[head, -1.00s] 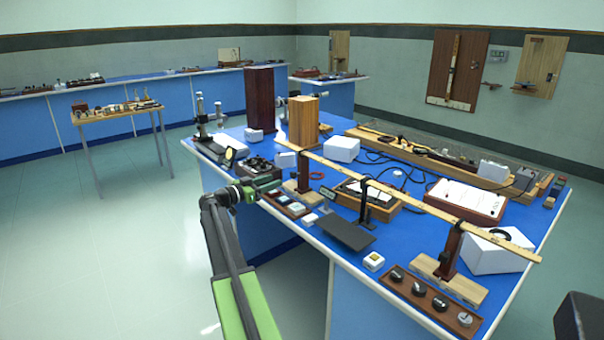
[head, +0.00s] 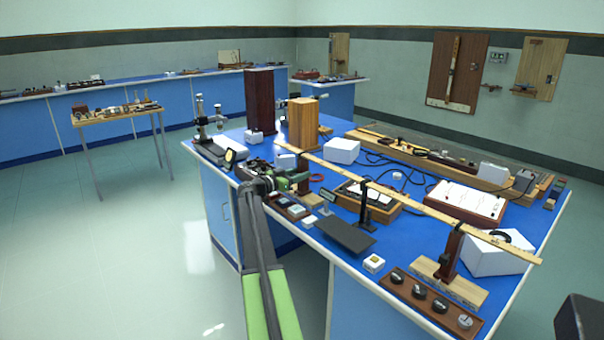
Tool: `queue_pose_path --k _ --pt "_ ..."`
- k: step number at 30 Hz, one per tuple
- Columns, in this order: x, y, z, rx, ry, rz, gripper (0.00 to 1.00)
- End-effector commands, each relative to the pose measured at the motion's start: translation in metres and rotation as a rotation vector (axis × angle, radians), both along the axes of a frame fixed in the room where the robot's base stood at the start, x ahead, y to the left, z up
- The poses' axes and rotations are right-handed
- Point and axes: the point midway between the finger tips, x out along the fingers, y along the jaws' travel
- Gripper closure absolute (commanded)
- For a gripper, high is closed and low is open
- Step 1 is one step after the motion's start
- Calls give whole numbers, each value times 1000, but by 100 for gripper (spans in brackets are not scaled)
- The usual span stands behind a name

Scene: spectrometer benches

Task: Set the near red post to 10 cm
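A long wooden ruler (head: 395,195) runs across the blue bench, resting on two dark red posts. One red post (head: 452,252) stands at the lower right on a pale wooden base (head: 448,284); it is the lower of the two in the picture. The other red post (head: 304,172) stands further left, its lower part and base partly hidden by my gripper. A thin black stand is between them. No height scale can be read. My gripper (head: 300,179) is over the bench's left edge, just left of the left post. Its fingers are too small to tell open from shut.
A tray of dark knobs (head: 432,303) lies in front of the right post. White boxes, a red-framed panel (head: 468,202) and cables crowd behind the ruler.

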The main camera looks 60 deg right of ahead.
Motion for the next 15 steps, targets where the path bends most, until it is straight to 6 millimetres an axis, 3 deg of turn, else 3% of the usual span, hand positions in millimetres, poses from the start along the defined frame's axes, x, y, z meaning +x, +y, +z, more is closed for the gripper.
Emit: queue_pose_path --k 1,9,15 --pt "0 0 0 0 0 0 64" --pt "0 0 0 0 0 0 100" --pt "0 0 0 0 0 0 100"
